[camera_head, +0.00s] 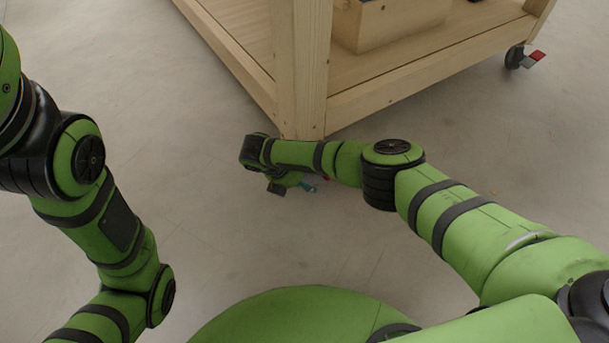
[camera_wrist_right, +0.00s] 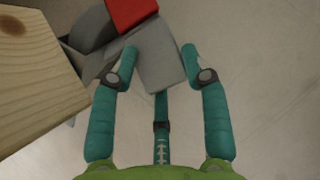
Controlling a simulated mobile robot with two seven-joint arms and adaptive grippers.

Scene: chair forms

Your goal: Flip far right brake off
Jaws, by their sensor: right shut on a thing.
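My right gripper (camera_wrist_right: 160,50) has its two teal fingers on either side of a grey brake lever (camera_wrist_right: 160,62) in the right wrist view, shut on it. A red pedal (camera_wrist_right: 130,12) sits just above, beside the dark caster wheel (camera_wrist_right: 88,28). In the head view this gripper (camera_head: 308,187) is low by the cart's near corner, mostly hidden by my right wrist; a bit of red (camera_head: 326,178) shows beside it. Another caster (camera_head: 514,57) with a red and grey brake pedal (camera_head: 536,57) stands at the cart's right corner, apart from my gripper. My left gripper is out of view.
The wooden cart (camera_head: 312,70) fills the top of the head view, its corner post close to my right wrist. A wooden box (camera_head: 385,25) rests on its lower shelf. Wood (camera_wrist_right: 35,75) borders the wrist view's left side. The floor (camera_head: 225,210) between my arms is clear.

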